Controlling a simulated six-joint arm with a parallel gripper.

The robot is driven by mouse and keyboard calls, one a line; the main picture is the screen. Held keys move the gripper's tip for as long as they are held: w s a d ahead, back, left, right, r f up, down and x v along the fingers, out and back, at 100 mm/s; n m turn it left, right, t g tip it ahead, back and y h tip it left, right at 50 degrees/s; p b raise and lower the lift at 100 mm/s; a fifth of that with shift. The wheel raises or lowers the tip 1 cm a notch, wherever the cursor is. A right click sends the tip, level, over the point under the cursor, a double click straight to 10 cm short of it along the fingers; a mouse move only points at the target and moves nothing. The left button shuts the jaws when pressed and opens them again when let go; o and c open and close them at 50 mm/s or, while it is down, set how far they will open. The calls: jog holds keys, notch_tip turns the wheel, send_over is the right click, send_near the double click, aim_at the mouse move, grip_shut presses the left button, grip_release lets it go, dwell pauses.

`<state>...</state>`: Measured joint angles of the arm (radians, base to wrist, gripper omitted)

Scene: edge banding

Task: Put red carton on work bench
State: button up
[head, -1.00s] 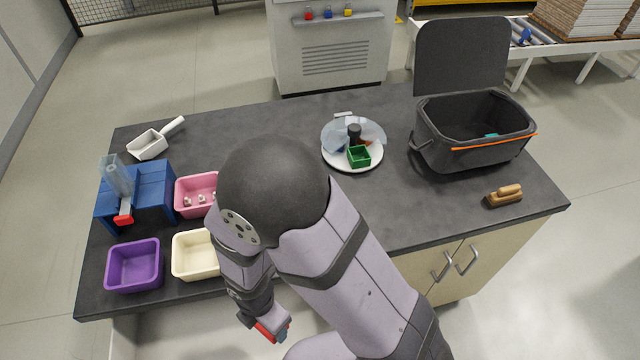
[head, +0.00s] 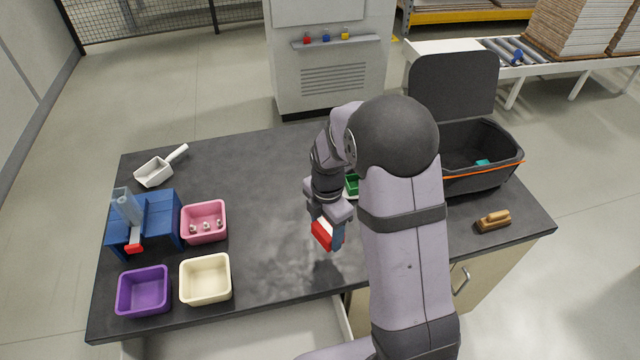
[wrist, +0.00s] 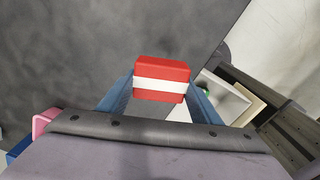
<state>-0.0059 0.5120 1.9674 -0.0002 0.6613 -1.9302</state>
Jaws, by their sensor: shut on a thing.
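The red carton (head: 326,234), with a white band, is held between the fingers of my gripper (head: 330,232). In the wrist view the red carton (wrist: 162,78) sits between the two blue fingers, with its white stripe across the middle. My gripper is shut on it and hangs above the work bench (head: 265,200), over the clear middle part near the front edge. The bench has a dark grey top. I cannot tell the exact gap between carton and bench top.
To the left stand a pink bin (head: 204,222), a cream bin (head: 206,280), a purple bin (head: 143,292) and a blue stand (head: 160,220). A white scoop (head: 155,172) lies behind. A black crate (head: 480,158) and a brown brush (head: 493,221) are right. A green box (head: 352,184) is partly hidden by my arm.

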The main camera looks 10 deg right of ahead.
jog(key=shift+w+d+r, duration=0.2)
jog(key=shift+d+r, duration=0.05)
jog(key=shift+d, duration=0.35)
jog(key=shift+w+d+r, duration=0.2)
jog(key=shift+d+r, duration=0.05)
jog(key=shift+d, duration=0.3)
jog(key=p, duration=0.3)
send_near(320, 251)
jog(key=shift+s+d+f, duration=0.2)
jog(key=shift+d+f, duration=0.35)
jog(key=shift+f, duration=0.4)
jog(key=shift+s+d+f, duration=0.25)
jog(key=shift+d+f, duration=0.3)
jog(key=shift+f, duration=0.45)
jog(key=shift+s+d+f, duration=0.2)
jog(key=shift+d+f, duration=0.35)
jog(key=shift+f, duration=0.4)
jog(key=shift+f, duration=0.1)
jog(key=o, duration=1.1)
